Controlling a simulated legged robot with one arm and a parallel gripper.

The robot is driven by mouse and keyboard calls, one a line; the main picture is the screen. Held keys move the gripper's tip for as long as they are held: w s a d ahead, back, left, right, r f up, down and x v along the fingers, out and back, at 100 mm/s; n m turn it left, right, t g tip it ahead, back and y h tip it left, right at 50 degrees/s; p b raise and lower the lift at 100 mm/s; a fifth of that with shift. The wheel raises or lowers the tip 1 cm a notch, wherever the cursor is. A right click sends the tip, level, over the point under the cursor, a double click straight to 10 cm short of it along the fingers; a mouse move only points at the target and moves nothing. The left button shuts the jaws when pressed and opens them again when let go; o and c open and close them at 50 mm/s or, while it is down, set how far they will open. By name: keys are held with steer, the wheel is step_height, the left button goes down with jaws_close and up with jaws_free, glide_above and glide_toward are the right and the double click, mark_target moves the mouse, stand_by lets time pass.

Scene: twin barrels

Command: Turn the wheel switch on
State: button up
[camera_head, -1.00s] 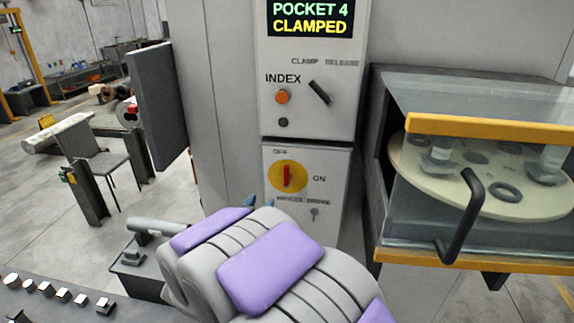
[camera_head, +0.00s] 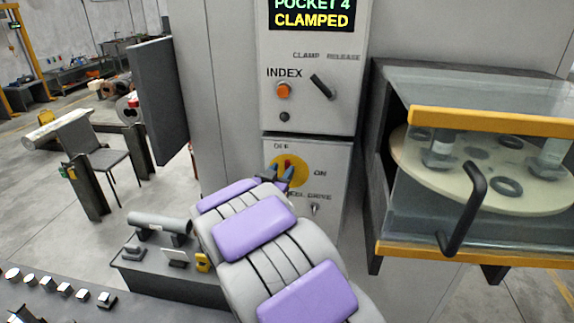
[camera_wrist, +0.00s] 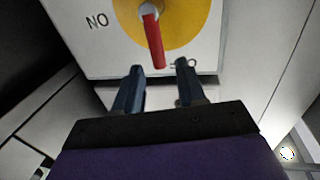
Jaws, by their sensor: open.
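The wheel switch is a red handle (camera_head: 288,163) on a yellow disc (camera_head: 300,166), on the lower panel between the OFF and ON labels. Its handle stood upright toward OFF a second ago and is now partly covered by my gripper in the head view. The wrist view, which is turned over, shows the red handle (camera_wrist: 153,40) pointing toward the partly hidden OFF label. My gripper (camera_wrist: 160,69) is open, with its two dark blue fingers apart and the handle's end in the gap between their tips in the picture. I cannot tell whether they touch it.
Above is a panel with an orange INDEX button (camera_head: 283,90), a black clamp lever (camera_head: 322,87) and a display (camera_head: 312,15). A yellow-edged glass guard with a black handle (camera_head: 465,205) juts out at right. A dark panel (camera_head: 158,103) stands out at left.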

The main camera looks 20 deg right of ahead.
mark_target(286, 165)
steer(key=shift+x, duration=2.5)
steer(key=shift+c, duration=0.3)
jaws_close()
